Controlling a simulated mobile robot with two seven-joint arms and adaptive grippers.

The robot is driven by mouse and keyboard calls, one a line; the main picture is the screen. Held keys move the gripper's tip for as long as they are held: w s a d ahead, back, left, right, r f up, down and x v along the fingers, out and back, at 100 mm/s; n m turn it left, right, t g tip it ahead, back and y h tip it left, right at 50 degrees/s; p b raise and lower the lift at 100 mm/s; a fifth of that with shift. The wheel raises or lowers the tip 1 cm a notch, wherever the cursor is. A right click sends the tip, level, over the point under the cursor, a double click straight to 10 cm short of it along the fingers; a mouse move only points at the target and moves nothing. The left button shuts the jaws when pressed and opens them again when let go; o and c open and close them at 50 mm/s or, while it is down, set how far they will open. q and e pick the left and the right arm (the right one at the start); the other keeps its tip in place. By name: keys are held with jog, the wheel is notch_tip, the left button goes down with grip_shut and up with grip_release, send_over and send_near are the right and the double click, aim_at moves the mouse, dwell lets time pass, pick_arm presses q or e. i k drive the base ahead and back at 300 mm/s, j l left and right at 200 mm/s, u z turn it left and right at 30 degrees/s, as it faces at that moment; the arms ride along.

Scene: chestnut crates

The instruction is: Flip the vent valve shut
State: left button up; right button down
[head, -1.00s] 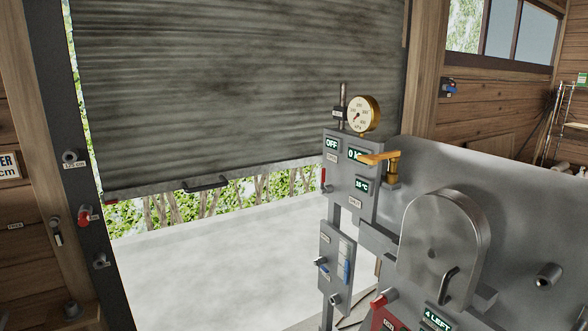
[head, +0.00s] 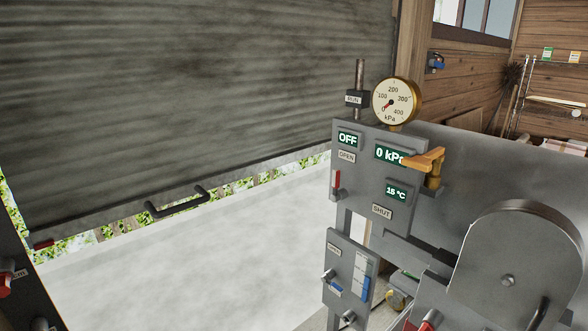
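A brass valve with an orange lever handle (head: 424,160) stands at the right edge of the grey control panel (head: 362,190); it looks like the vent valve. Its handle lies about level and points left, partly covering the 0 kPa display (head: 390,154). An OPEN label (head: 347,157) sits at the panel's upper left and a SHUT label (head: 382,211) lower down. A round brass pressure gauge (head: 396,100) stands above the panel, its needle near the low end. Neither of my grippers is in view.
A grey metal drum-like machine (head: 520,262) with a rounded cover fills the lower right. A smaller panel with a blue switch (head: 350,262) hangs below the control panel.

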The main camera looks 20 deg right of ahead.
aim_at(334, 197)
jog(key=i+j, duration=0.25)
jog(key=i, duration=0.15)
jog(key=i+j+u, duration=0.1)
jog(key=i+j, duration=0.15)
jog(key=i, duration=0.15)
